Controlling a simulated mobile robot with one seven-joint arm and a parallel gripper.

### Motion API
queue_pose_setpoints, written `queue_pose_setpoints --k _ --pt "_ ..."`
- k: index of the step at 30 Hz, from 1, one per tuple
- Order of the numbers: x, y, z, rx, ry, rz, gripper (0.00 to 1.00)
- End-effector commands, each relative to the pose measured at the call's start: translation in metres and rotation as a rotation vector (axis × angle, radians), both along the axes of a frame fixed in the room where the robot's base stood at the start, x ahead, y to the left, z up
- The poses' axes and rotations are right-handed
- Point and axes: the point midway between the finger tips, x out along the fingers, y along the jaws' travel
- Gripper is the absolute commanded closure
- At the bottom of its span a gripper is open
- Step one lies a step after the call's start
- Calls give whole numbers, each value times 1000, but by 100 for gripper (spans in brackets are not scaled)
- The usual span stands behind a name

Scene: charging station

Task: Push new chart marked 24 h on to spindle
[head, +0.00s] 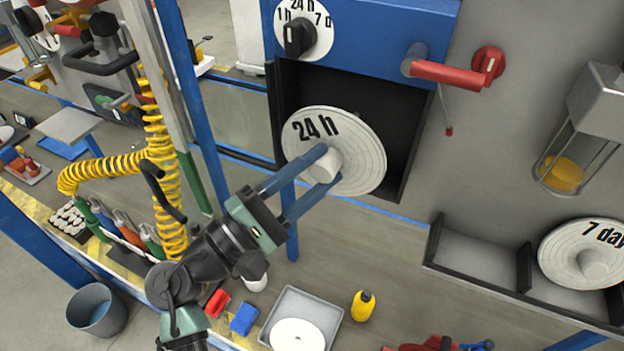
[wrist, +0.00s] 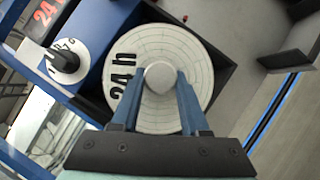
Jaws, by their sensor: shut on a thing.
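The chart marked 24 h (head: 360,153) is a white ruled disc with a pale central knob (head: 326,166). My gripper (head: 318,170) is shut on that knob and holds the chart up in front of the dark recess (head: 405,125) of the blue recorder (head: 380,35). In the wrist view the chart (wrist: 190,60) faces me, and its knob (wrist: 159,77) sits between the blue fingers (wrist: 158,90). The spindle is hidden; I cannot tell whether the chart touches it.
A dial (head: 303,32) marked 1 h, 24 h, 7 d is above the recess. A red-handled lever (head: 450,74) juts out right of it. A 7 day chart (head: 585,252) lies in a rack (head: 478,254) at right. A grey tray (head: 322,311) holds a white disc (head: 297,335) below.

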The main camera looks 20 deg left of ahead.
Motion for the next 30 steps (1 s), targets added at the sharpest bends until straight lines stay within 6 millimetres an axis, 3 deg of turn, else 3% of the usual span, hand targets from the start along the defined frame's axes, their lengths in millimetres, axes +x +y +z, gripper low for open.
queue_pose_setpoints --k 11,30 --pt "0 0 1 1 0 -1 100" --pt "52 -2 0 1 -1 -2 100"
